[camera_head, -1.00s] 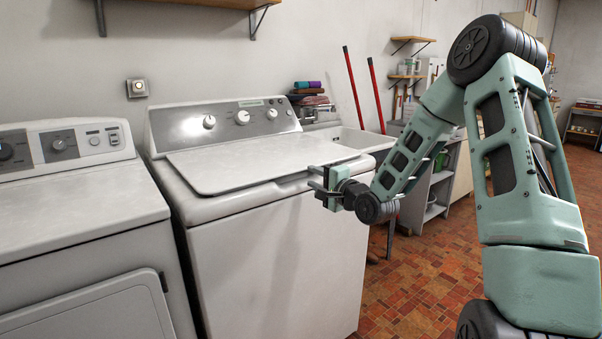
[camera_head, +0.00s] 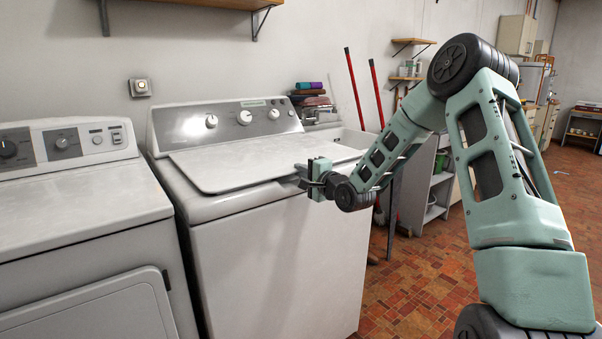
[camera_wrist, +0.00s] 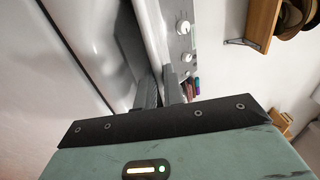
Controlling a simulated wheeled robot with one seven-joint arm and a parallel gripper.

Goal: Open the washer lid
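The washer (camera_head: 275,250) is the middle white machine. My gripper (camera_head: 303,177) is at the right part of the lid's front edge, fingers pointing left in the head view. In the wrist view, the two dark fingers (camera_wrist: 160,92) are close together, with the thin lid edge (camera_wrist: 152,40) running in between them. My gripper looks shut on the lid edge. The fingertips are partly hidden there.
A dryer (camera_head: 75,210) stands close on the left. A control panel with knobs (camera_head: 225,122) rises behind the lid. A sink (camera_head: 345,140) and red-handled tools (camera_head: 376,90) are to the right. A wooden shelf (camera_head: 190,5) hangs above.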

